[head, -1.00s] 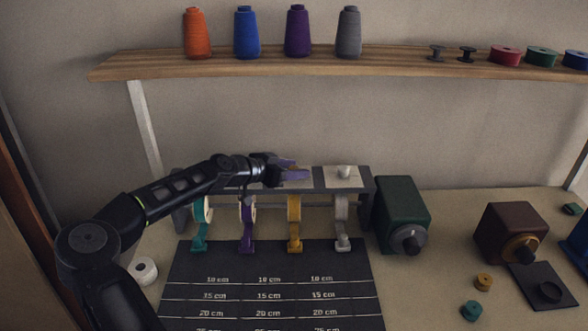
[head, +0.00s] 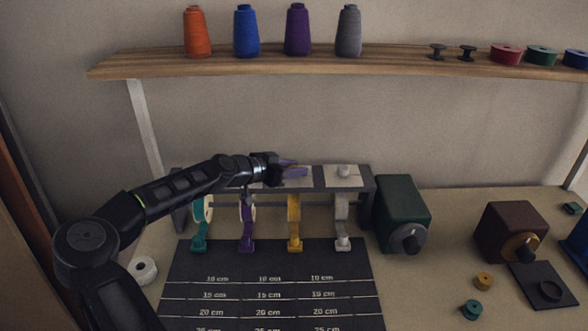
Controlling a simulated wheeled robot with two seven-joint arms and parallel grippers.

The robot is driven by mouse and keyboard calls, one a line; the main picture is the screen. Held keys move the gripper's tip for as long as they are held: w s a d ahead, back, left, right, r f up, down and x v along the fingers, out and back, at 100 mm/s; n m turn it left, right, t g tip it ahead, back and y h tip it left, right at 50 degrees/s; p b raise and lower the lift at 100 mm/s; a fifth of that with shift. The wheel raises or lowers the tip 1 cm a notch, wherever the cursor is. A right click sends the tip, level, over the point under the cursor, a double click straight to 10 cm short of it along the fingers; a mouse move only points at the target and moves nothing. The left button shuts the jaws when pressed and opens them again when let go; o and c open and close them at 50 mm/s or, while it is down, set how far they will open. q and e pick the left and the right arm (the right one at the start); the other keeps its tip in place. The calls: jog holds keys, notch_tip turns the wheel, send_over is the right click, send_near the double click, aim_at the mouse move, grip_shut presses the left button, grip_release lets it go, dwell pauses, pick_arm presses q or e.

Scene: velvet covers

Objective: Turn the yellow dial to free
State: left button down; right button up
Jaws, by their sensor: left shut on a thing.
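My left gripper (head: 293,171) reaches in from the left over the top of the grey rack (head: 366,186). How the dial is turned cannot be seen. The yellow strap (head: 295,222) hangs below on the rack's front. The grey-white dial (head: 344,171) stands uncovered on a pale plate to the right of the gripper. Teal (head: 200,224), purple (head: 247,224) and grey-white (head: 342,222) straps hang beside the yellow one. My right gripper is out of view.
A dark measuring mat (head: 270,262) lies in front of the rack. A green box (head: 402,207) with a knob stands right of the rack, and a brown box (head: 508,228) farther right. A wooden shelf (head: 270,62) with thread cones runs above.

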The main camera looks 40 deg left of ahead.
pick_arm(q)
jog(key=shift+f+n+y+b, duration=0.15)
jog(key=shift+n+y+b, duration=0.75)
jog(key=shift+y, duration=0.1)
jog(key=shift+n+t+y+b, duration=0.3)
jog(key=shift+n+y+b, duration=0.25)
jog(key=shift+y, duration=0.35)
jog(key=shift+d+r+n+y, duration=0.1)
jog(key=shift+r+n+y, duration=0.2)
jog(key=shift+n+y, duration=0.55)
jog(key=shift+w+d+r+n+y, duration=0.1)
jog(key=shift+w+r+n+y, duration=0.05)
jog(key=shift+n+y, duration=0.35)
jog(key=shift+n+g+y+p, duration=0.5)
jog(key=shift+n+y+p, duration=0.25)
jog(key=shift+p, duration=0.1)
jog(key=n+g+y+p, duration=0.3)
jog(key=n+y+p, duration=0.2)
jog(key=p, duration=0.3)
jog(key=shift+n+g+y+p, duration=0.4)
jog(key=shift+n+g+y, duration=0.2)
jog(key=shift+n+g, duration=0.35)
jog(key=shift+a+f+n+g+y, duration=0.15)
jog(key=shift+n+g+y, duration=0.35)
jog(key=shift+n+g, duration=0.5)
jog(key=shift+a+f+n+g+y, duration=0.1)
jog(key=shift+n+g+y, duration=0.4)
jog(key=shift+n+g, duration=0.45)
jog(key=shift+s+g, duration=0.2)
jog(key=shift+g, duration=0.1)
